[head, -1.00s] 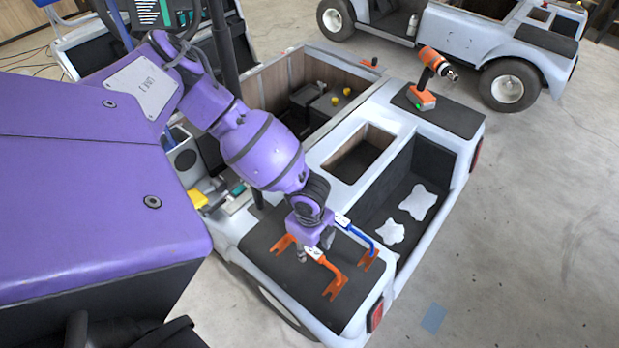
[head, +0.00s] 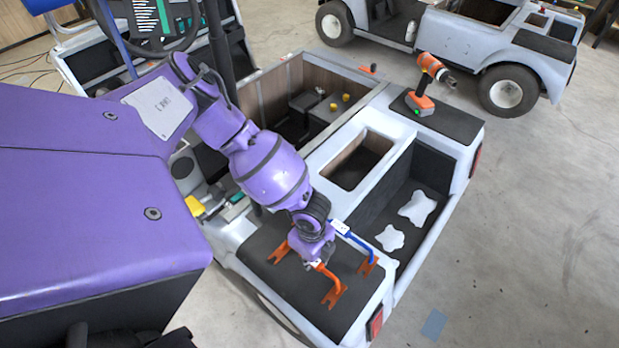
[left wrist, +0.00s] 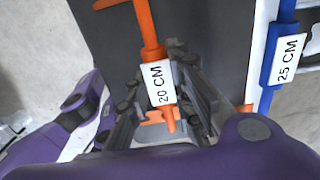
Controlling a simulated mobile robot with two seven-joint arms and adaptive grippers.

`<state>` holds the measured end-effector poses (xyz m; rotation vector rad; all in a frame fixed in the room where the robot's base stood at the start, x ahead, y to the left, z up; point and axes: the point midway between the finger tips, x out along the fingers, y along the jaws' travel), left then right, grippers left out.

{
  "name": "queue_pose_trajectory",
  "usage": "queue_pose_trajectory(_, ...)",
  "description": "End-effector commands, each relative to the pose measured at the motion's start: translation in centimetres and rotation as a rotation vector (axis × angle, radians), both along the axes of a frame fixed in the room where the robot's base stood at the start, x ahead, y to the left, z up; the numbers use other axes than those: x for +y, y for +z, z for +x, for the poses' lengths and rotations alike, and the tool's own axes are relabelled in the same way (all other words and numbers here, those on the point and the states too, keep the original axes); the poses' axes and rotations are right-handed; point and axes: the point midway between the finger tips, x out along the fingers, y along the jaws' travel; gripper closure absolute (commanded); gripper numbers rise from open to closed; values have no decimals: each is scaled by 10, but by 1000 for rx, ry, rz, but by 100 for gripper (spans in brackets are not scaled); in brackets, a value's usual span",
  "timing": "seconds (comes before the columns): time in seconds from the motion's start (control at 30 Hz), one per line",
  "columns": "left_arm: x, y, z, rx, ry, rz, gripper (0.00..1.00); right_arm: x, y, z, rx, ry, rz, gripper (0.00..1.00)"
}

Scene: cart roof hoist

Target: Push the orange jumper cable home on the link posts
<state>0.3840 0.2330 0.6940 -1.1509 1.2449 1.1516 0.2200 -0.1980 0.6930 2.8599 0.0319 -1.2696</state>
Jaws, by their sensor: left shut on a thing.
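The orange jumper cable (head: 329,277) lies over the black top of the near cart corner; it also shows in the left wrist view (left wrist: 149,25) with a "20 CM" label. Orange forked pieces show near its two sides, at the left (head: 279,253) and near right (head: 334,296). I cannot make out separate posts or how deep the ends sit. My left gripper (head: 314,259) is shut on the orange cable, its fingers on both sides of the label in the wrist view (left wrist: 163,90). My right gripper is not in view.
A blue jumper cable (head: 361,244) labelled "25 CM" lies close to the right of my left gripper. An orange drill (head: 430,75) stands on the far black top (head: 455,124). Beyond the blue cable is an open bay with white cloths (head: 418,207).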

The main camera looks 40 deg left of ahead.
Motion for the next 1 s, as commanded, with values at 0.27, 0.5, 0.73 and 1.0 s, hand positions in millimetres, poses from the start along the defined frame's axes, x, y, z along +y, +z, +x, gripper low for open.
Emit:
queue_pose_trajectory(0.27, 0, 4, 1, -2, 1, 0, 100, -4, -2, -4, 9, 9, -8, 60)
queue_pose_trajectory(0.5, 0, 46, 2, -5, 2, -1, 100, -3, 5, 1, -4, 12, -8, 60)
queue_pose_trajectory(0.73, 0, 87, 2, -5, 1, -1, 100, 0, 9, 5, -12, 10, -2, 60)
queue_pose_trajectory(1.0, 0, 101, 1, -2, 0, -1, 100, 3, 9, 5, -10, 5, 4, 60)
